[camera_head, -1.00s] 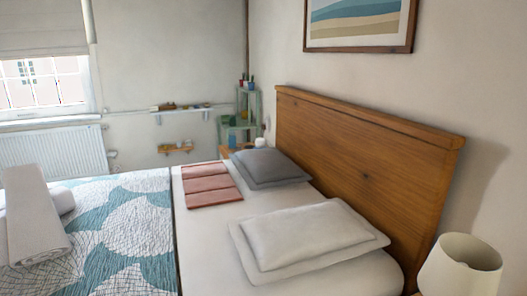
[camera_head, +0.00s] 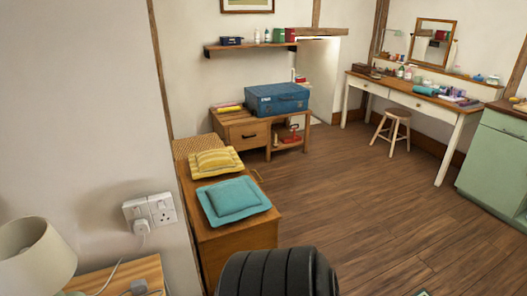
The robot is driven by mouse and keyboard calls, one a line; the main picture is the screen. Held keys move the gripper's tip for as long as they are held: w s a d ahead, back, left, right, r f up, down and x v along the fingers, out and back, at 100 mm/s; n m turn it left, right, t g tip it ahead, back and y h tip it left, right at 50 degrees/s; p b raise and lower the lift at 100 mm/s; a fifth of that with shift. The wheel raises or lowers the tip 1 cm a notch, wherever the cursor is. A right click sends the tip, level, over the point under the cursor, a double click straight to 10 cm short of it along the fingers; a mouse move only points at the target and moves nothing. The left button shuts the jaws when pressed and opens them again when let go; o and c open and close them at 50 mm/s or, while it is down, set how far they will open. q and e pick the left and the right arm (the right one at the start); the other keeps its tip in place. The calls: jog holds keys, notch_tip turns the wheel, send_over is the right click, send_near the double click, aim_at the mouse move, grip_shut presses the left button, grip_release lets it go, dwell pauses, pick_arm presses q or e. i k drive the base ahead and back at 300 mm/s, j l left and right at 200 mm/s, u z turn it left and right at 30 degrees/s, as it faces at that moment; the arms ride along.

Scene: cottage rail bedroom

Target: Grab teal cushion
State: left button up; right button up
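The teal cushion (camera_head: 233,198) is a square, flat cushion with a raised middle. It lies on the near end of a wooden chest (camera_head: 239,236) against the wall. A yellow patterned cushion (camera_head: 216,163) lies just behind it on the same chest. A dark ribbed rounded shape at the bottom middle partly covers the near side of the chest; I cannot tell surely what it is. Neither of my grippers shows in the head view.
Wooden floor (camera_head: 345,200) is open right of the chest. A low wooden cabinet with a blue case (camera_head: 277,99) stands behind it. A white-legged desk (camera_head: 420,101), a stool (camera_head: 393,128) and a green cabinet (camera_head: 496,160) stand right. A lamp (camera_head: 34,258) is near left.

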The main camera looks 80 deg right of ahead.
aim_at(223, 203)
jog(key=z, duration=2.35)
